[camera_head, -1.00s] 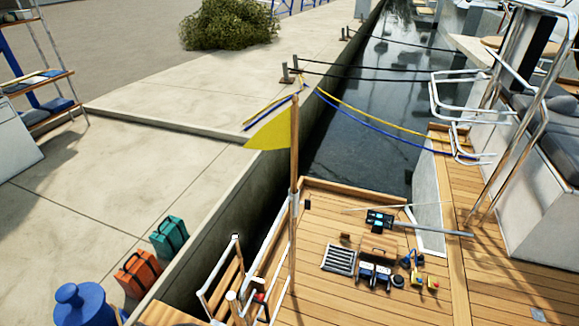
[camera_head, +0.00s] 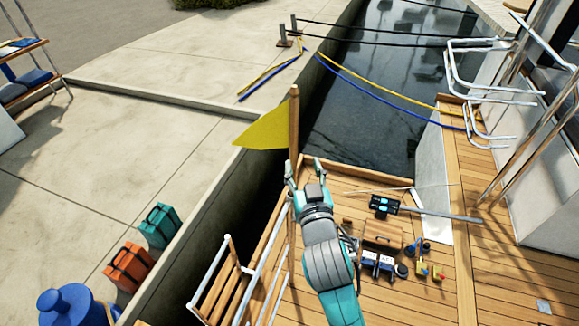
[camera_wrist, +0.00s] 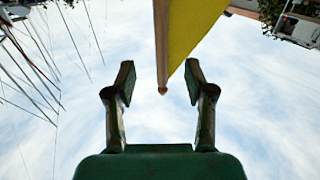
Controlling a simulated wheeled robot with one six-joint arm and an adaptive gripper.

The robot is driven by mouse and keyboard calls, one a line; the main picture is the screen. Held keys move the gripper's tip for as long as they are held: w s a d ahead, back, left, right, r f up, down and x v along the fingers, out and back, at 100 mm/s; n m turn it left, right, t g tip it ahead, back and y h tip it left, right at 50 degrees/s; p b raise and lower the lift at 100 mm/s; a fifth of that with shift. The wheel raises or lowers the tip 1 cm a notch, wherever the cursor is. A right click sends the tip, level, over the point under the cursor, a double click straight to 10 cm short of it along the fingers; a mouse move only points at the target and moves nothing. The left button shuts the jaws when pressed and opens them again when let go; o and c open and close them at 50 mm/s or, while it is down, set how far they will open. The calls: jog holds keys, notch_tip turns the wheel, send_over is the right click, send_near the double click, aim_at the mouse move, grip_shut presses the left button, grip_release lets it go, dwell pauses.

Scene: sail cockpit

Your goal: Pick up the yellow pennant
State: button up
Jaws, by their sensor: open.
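The yellow pennant (camera_head: 265,130) is a triangular flag near the top of an upright wooden pole (camera_head: 294,118) at the boat's edge, its tip pointing left. My gripper (camera_head: 304,167) is in front of the pole, just below the pennant in the head view, with its fingers spread. In the wrist view my gripper (camera_wrist: 161,85) is open and empty. The pole (camera_wrist: 161,45) and the pennant (camera_wrist: 193,35) come in from the top of that view, and the pole's end shows between the fingertips. Whether the fingers touch the pole cannot be told.
A white railing (camera_head: 262,280) stands at the lower deck edge. Tools and a wooden box (camera_head: 382,236) lie on the deck, with a grey rod (camera_head: 440,213) beyond. Green (camera_head: 159,226) and orange (camera_head: 129,267) cases stand on the quay. Mooring lines cross the water.

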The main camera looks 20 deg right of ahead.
aim_at(294, 134)
jog(key=w, duration=0.2)
jog(key=w+r, duration=0.1)
jog(key=w, duration=0.1)
jog(key=w+d, duration=0.1)
jog(key=w, duration=0.1)
jog(key=shift+w+r, duration=0.2)
jog(key=shift+w, duration=0.1)
jog(key=shift+w+d+f, duration=0.1)
jog(key=shift+w+d, duration=0.05)
jog(key=shift+w, duration=1.35)
jog(key=shift+w+d+f, duration=0.1)
jog(key=shift+w+d, duration=0.05)
jog(key=shift+w, duration=1.3)
grip_shut()
